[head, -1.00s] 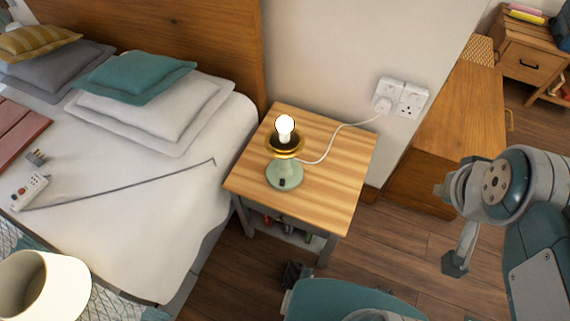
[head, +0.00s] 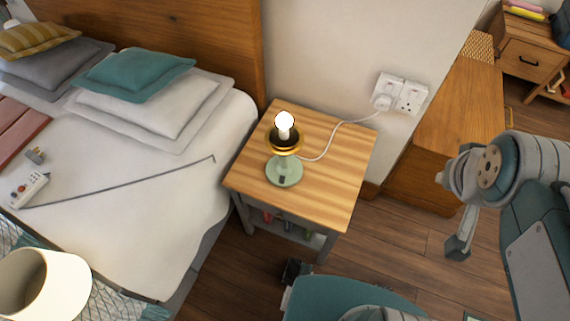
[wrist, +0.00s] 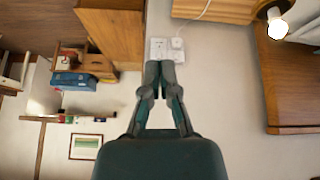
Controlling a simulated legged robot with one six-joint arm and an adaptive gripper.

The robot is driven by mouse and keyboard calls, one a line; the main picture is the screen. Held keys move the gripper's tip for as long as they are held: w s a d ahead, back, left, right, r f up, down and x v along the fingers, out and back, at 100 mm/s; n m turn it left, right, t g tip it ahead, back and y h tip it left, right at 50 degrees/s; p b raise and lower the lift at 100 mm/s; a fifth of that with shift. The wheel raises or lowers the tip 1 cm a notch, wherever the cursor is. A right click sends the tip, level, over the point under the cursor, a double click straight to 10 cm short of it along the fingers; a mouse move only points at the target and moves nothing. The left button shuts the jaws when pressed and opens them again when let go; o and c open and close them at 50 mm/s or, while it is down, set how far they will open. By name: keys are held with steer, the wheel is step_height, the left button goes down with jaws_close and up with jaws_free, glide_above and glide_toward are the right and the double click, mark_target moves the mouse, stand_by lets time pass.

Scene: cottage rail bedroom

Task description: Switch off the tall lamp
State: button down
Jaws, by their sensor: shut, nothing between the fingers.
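The lamp (head: 284,168) stands upright on the bedside table (head: 330,190). It has a pale green base with a small dark patch at the front, a gold ring and a bare glowing bulb (head: 285,121). Its white cord (head: 337,131) runs to a plug (head: 382,102) in the wall socket (head: 411,97). In the wrist view the glowing bulb shows at top right (wrist: 277,29). My gripper (wrist: 166,66) is shut and empty, seen against the wall just below the socket in that picture.
A wooden cabinet (head: 455,115) stands right of the socket. Bare floor (head: 400,240) lies right of the bedside table.

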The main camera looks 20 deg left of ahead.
steer(key=w+a+f+n+t+y, duration=0.1)
steer(key=w+a+f+n, duration=0.25)
steer(key=w, duration=0.35)
steer(key=w+a+f+n+t, duration=0.1)
steer(key=w+a+f+n, duration=0.1)
steer(key=w+f+n, duration=0.45)
steer(key=w+a+f+n+y, duration=0.1)
steer(key=w+a+f, duration=0.15)
steer(key=w, duration=0.55)
steer(key=s+a+f+n+g+y, duration=0.3)
steer(key=a+f, duration=0.4)
steer(key=f, duration=0.4)
steer(key=s+a+f+n+g+y, duration=0.3)
steer(key=a+f+n, duration=0.3)
steer(key=a+f, duration=0.2)
step_height(320, 180, down, 3)
steer(key=shift+s+a+r+n+y, duration=0.1)
steer(key=shift+s+a+n+y, duration=0.25)
steer(key=shift+y, duration=0.55)
